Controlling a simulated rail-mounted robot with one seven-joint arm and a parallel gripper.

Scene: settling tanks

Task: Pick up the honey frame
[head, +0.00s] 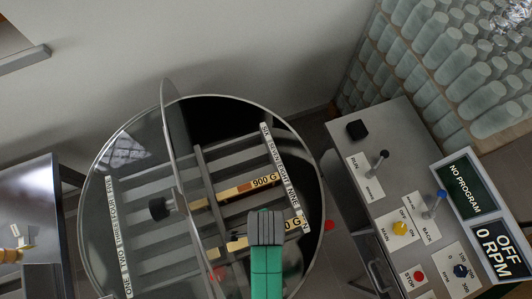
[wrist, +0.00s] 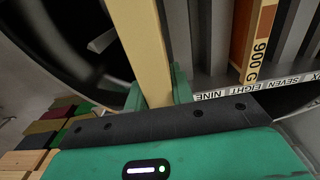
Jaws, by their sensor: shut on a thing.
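A honey frame with a pale wooden bar (wrist: 143,45) is between the green fingers of my gripper (wrist: 157,92) in the wrist view. The fingers are shut on the bar near its end. In the head view my gripper (head: 265,222) is over the right side of the round drum (head: 88,205). It covers much of the held frame, whose labelled end (head: 293,225) shows just to its right. I cannot tell whether this frame is still seated in its slot. A second frame (head: 262,182), marked 900 G, lies in the drum's rack behind it, and shows in the wrist view (wrist: 256,45).
A clear lid (head: 172,140) stands upright across the drum. A control panel (head: 405,190) with knobs and levers is at right; its displays (head: 495,245) read NO PROGRAM, OFF and 0 RPM. Glass jars (head: 455,65) fill shelves behind it. A dark table (head: 30,205) stands left.

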